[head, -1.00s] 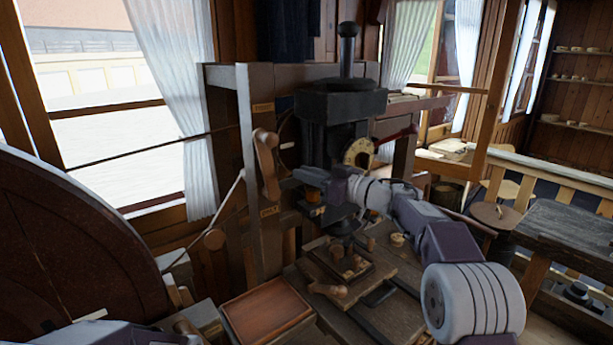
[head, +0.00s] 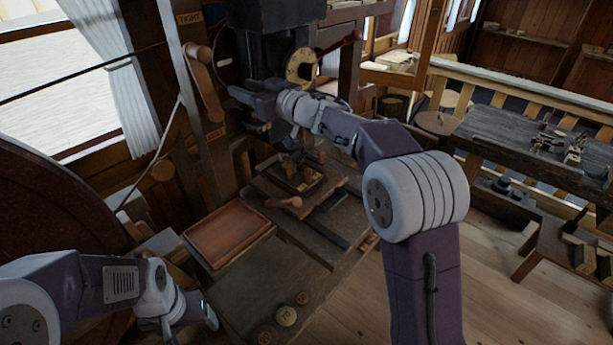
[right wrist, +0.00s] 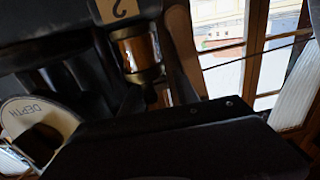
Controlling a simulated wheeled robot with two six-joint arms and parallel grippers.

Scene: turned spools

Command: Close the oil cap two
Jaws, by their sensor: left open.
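In the right wrist view, a plate marked 2 (right wrist: 120,10) sits above a brass-and-amber oil cup (right wrist: 139,54) on the dark machine. I cannot make out whether its cap is open or closed. My right gripper (head: 246,98) is in front of the drill press column in the head view, and it hides that part of the machine. It fills the lower right wrist view as a dark block (right wrist: 190,145), apparently below the cup; its jaw opening is not clear. My left gripper (head: 203,314) is open and low at the left, near the bench front.
A yellow depth dial (head: 301,66) is close to my right gripper; it also shows in the right wrist view (right wrist: 38,118). A wooden lever (head: 203,80) stands left of it. A reddish tray (head: 228,230) and round tokens (head: 287,316) lie on the bench.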

